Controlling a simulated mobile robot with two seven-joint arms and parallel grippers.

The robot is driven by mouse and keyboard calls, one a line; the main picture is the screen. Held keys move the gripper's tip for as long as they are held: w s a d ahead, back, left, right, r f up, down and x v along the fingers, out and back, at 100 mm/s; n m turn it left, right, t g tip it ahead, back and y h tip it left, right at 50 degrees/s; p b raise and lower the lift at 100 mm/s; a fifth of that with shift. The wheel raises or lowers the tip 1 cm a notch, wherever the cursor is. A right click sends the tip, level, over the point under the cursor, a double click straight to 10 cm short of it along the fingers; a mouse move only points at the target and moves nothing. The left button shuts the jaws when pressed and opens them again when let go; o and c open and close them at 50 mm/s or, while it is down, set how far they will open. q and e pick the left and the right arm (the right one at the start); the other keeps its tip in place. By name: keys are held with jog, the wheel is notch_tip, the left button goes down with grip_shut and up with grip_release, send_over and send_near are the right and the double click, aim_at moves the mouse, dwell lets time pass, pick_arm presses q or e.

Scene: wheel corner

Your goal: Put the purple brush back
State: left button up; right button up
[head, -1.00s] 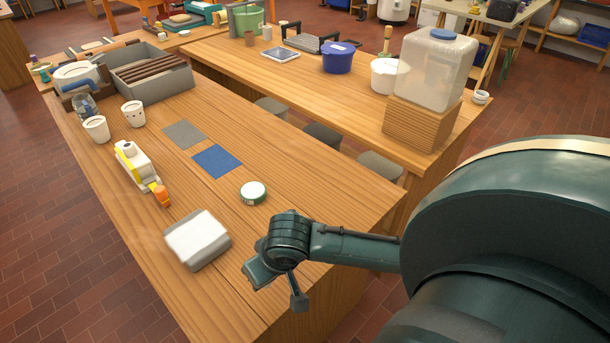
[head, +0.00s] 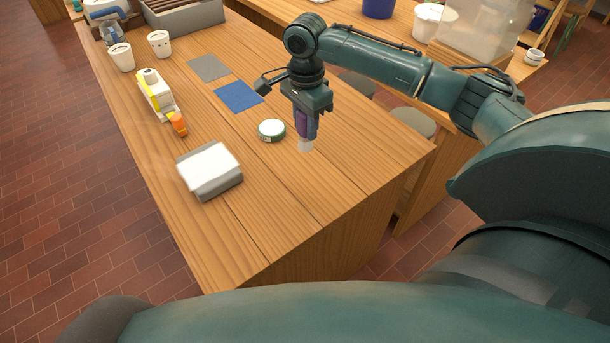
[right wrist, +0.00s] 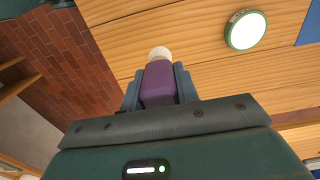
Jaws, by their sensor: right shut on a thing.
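My right gripper (head: 306,122) is shut on the purple brush (head: 303,124). The brush points down, its pale tip just over or touching the wooden table; I cannot tell which. In the right wrist view the brush (right wrist: 158,84) sits between the two fingers (right wrist: 158,88), with its whitish end pointing away from the gripper. The cup or holder that the brush belongs to is not clear in these frames. My left gripper is not in view.
A round green-and-white tin (head: 271,130) stands just left of the brush. A grey box with a white top (head: 209,170), a yellow-white tool (head: 156,94), a blue square (head: 239,96), a grey square (head: 208,67) and two white cups (head: 121,57) are farther left. The front right tabletop is clear.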

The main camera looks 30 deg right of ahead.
aim_at(305, 141)
notch_tip(305, 141, down, 5)
jog(key=shift+f, duration=0.1)
notch_tip(305, 141, down, 4)
jog(key=shift+r+p, duration=0.1)
jog(key=shift+p, duration=0.8)
jog(key=shift+f, duration=0.35)
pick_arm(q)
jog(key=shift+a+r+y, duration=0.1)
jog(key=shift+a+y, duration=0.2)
pick_arm(e)
jog(key=o, duration=1)
jog(key=shift+c, duration=0.2)
jog(key=shift+f, duration=0.1)
